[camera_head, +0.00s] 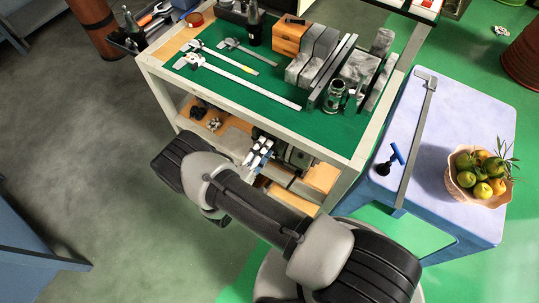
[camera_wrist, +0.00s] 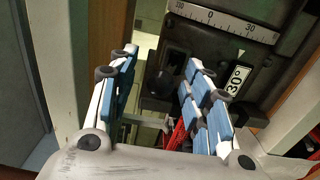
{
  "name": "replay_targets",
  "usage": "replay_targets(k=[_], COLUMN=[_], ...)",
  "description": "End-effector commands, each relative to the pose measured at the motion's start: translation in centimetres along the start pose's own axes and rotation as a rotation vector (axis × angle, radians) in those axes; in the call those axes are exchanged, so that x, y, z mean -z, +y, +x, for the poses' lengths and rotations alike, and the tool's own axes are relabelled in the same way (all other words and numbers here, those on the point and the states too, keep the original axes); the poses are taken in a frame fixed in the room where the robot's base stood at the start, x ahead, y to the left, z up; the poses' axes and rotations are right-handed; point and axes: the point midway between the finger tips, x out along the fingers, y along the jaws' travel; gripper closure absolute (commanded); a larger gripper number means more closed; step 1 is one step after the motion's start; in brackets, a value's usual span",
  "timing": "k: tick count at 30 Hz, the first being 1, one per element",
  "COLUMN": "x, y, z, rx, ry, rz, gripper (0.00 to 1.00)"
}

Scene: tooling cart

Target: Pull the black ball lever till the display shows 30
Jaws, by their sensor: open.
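A dark machine housing fills the upper right of the wrist view. My gripper (camera_wrist: 160,90) is open, blue pads apart, with the knob nearer the right finger. Contact cannot be told. In the head view my gripper (camera_head: 260,156) reaches into the cart's lower shelf.
The green-topped cart (camera_head: 225,95) stands above the shelf, with calipers (camera_head: 240,75) and grey blocks on top. Its pale post (camera_head: 341,187) stands right of my gripper. A bluish table (camera_head: 440,110) with a fruit bowl (camera_head: 467,190) is at right. Red bars (camera_wrist: 176,135) show between my fingers.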

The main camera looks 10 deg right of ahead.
Motion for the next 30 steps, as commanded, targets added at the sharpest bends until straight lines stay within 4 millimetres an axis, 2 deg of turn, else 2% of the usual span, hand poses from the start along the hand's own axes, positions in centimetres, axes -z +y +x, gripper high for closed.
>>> replay_targets(k=[21, 30], x=[0.0, 0.0], y=[-0.1, 0.0], z=[-6.5, -7.0], rx=[0.000, 0.000], ry=[0.002, 0.000], rz=[-0.001, -0.001], gripper=[0.55, 0.55])
